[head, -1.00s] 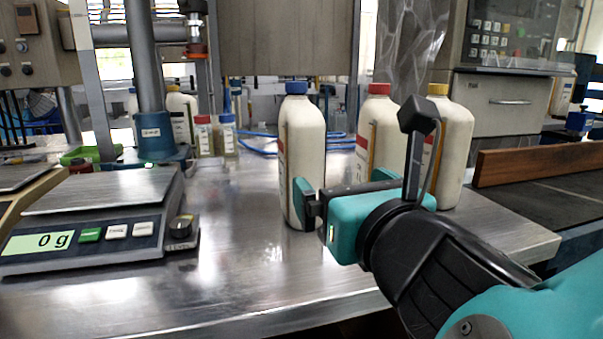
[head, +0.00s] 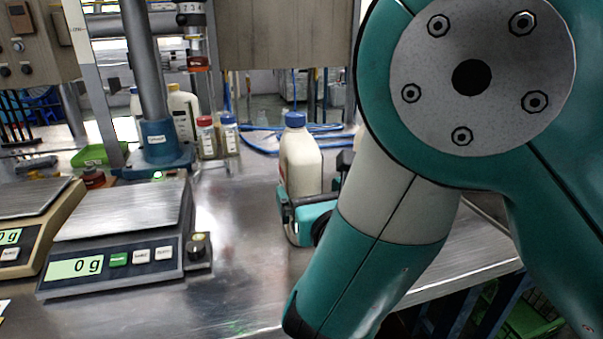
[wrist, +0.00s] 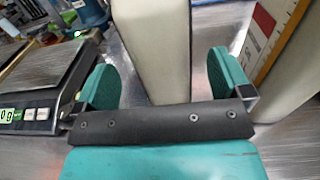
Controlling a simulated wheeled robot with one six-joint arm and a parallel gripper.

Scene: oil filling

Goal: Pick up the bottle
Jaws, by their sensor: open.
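A white bottle with a blue cap (head: 300,160) stands upright on the metal table (head: 235,255). My gripper (head: 308,204) is open at its lower body in the head view. In the wrist view the white bottle (wrist: 155,45) rises between the two teal finger pads of my gripper (wrist: 163,75), with visible gaps on both sides. My arm hides the bottle's right side and part of its base in the head view.
A scale (head: 120,235) reading 0 g stands left of the bottle. Another white bottle with a red-edged label (wrist: 275,45) is close to the right finger. Small red-capped (head: 206,138) and blue-capped (head: 228,136) bottles stand behind. My arm blocks the right side.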

